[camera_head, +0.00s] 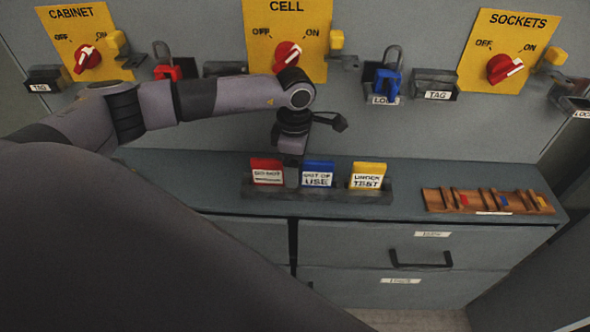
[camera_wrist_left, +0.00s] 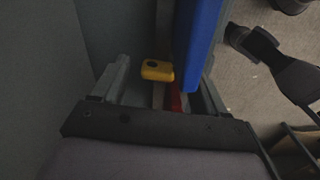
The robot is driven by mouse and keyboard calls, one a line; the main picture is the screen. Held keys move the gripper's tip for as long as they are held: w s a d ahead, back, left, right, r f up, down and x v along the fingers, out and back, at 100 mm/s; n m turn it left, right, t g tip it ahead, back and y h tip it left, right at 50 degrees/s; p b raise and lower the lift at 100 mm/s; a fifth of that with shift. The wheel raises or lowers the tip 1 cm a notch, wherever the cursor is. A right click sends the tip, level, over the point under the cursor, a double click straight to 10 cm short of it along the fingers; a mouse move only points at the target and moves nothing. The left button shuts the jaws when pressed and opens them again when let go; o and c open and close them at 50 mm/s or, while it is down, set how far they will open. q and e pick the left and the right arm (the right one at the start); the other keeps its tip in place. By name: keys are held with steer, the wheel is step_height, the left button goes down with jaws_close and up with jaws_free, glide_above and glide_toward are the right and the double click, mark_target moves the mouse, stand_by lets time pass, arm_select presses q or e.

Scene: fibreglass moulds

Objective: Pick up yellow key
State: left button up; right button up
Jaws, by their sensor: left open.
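My left gripper (camera_head: 291,176) points down at the sign rack, between the red sign and the blue sign. In the left wrist view its jaws (camera_wrist_left: 165,92) are open. A small yellow piece with a dark round hole (camera_wrist_left: 157,69) shows between the jaws, apart from the left finger; it looks like a key head. I cannot tell whether it touches the other finger. In the head view the arm and signs hide this piece. My right gripper is not in view.
The sign rack (camera_head: 330,197) holds a red sign (camera_head: 267,171), a blue sign (camera_head: 318,174) and a yellow sign (camera_head: 369,176). The blue sign is close beside the jaws in the left wrist view (camera_wrist_left: 197,45). Panels with red switches and padlocks stand behind the counter.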

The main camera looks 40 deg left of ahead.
arm_select(q)
steer(key=c, duration=1.2)
steer(key=shift+r, duration=0.15)
